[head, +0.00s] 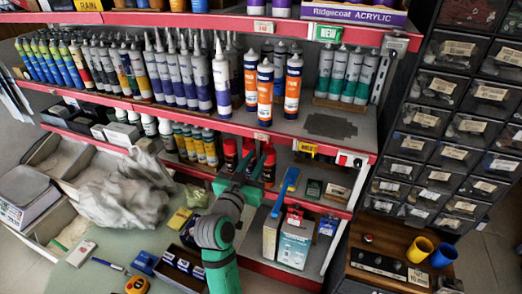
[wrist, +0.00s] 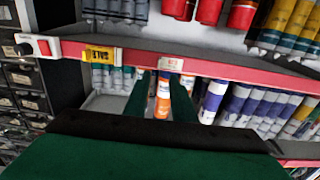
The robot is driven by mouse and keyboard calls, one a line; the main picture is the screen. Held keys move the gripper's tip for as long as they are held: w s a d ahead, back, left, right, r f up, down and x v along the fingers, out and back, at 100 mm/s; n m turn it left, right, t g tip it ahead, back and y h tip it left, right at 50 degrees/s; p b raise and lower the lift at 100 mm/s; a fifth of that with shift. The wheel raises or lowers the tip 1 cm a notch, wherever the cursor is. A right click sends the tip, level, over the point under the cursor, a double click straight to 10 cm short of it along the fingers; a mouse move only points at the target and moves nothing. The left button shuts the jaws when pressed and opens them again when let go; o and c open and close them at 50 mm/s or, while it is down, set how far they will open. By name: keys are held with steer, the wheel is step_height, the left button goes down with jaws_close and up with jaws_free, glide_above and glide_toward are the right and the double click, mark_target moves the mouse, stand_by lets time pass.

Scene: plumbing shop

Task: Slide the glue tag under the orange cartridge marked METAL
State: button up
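Three white, blue and orange cartridges stand on the middle shelf in the head view: a left one (head: 251,82), a middle one (head: 265,92) and a right one (head: 293,88). Their lettering is too small to read, so I cannot tell which says METAL. A small white tag (head: 262,136) sits on the red rail below them. The wrist view, upside down, shows a white tag (wrist: 171,64) on the rail at my fingertips. My gripper (wrist: 161,74) is open, its two dark green fingers apart, with an orange cartridge (wrist: 163,100) seen between them. Whether a finger touches the tag is unclear.
Red-capped cans (head: 269,165) stand on the shelf below, close to my gripper. A bare dark mat (head: 330,126) lies right of the cartridges.

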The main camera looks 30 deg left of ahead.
steer(key=shift+s+d, duration=0.15)
steer(key=shift+s, duration=0.6)
steer(key=shift+s+d, duration=0.15)
steer(key=shift+s, duration=0.55)
steer(key=s+d+f+g, duration=0.1)
steer(key=s+d+f, duration=0.3)
steer(key=d+f, duration=0.25)
steer(key=s+d+f+n, duration=0.1)
steer(key=s+d+f, duration=0.35)
steer(key=f, duration=0.35)
steer(key=s+d+f+g, duration=0.1)
steer(key=s+d+f, duration=0.3)
steer(key=d+f, duration=0.25)
steer(key=s+d+m+h, duration=0.1)
steer(key=s+d, duration=0.3)
steer(key=s, duration=0.3)
steer(key=s+d+m+h, duration=0.1)
steer(key=s+d, duration=0.4)
steer(key=s, duration=0.3)
steer(key=s+d+f+m+h, duration=0.1)
steer(key=s+d, duration=0.4)
steer(key=s, duration=0.3)
steer(key=shift+s, duration=0.2)
